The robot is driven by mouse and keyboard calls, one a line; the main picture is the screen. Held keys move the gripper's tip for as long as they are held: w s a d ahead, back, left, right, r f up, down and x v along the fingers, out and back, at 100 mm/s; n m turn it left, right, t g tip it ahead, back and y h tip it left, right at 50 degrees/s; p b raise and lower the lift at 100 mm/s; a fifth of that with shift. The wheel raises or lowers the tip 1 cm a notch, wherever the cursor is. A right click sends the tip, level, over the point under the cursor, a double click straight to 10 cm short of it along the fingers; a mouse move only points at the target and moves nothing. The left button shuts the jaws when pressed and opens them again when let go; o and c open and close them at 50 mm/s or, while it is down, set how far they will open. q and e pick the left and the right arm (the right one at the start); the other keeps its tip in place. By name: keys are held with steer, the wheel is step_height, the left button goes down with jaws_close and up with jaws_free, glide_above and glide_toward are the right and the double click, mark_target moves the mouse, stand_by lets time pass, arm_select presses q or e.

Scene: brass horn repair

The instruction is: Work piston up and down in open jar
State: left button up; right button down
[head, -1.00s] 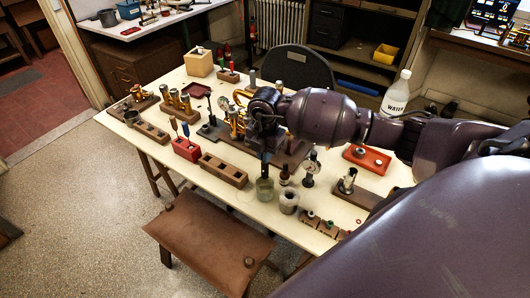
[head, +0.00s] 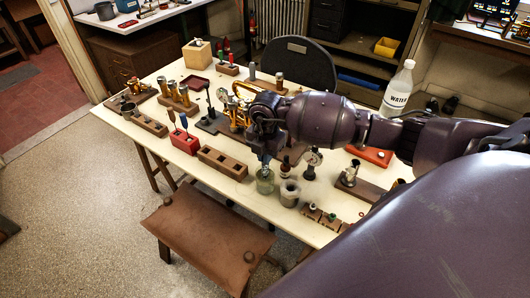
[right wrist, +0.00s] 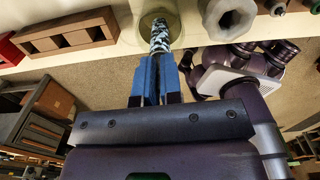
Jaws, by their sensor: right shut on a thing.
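My right gripper (head: 265,150) points down over the open glass jar (head: 265,183) near the table's front edge. Its blue fingers (right wrist: 157,80) are shut on the piston (right wrist: 160,38), a slim patterned metal cylinder. In the right wrist view the piston's far end overlaps the jar's round mouth (right wrist: 146,22). It seems to reach into the jar, but how deep is hard to tell. The jar stands upright with something greenish in it. My left gripper is not in view.
A brown leather stool (head: 207,240) stands in front.

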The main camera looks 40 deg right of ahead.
steer(key=shift+f+b, duration=0.7)
steer(key=shift+f, duration=0.85)
steer(key=shift+f+b, duration=0.3)
steer(key=shift+f, duration=0.35)
steer(key=shift+r+p, duration=0.5)
steer(key=shift+r, duration=0.2)
steer(key=shift+r+p, duration=1.05)
steer(key=shift+r, duration=0.2)
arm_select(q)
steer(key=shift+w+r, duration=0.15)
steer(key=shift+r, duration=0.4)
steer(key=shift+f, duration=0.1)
arm_select(e)
steer(key=shift+f, duration=0.2)
steer(key=shift+f+b, duration=0.9)
steer(key=shift+f, duration=0.8)
steer(key=shift+r+p, duration=1.55)
steer(key=shift+r, duration=0.35)
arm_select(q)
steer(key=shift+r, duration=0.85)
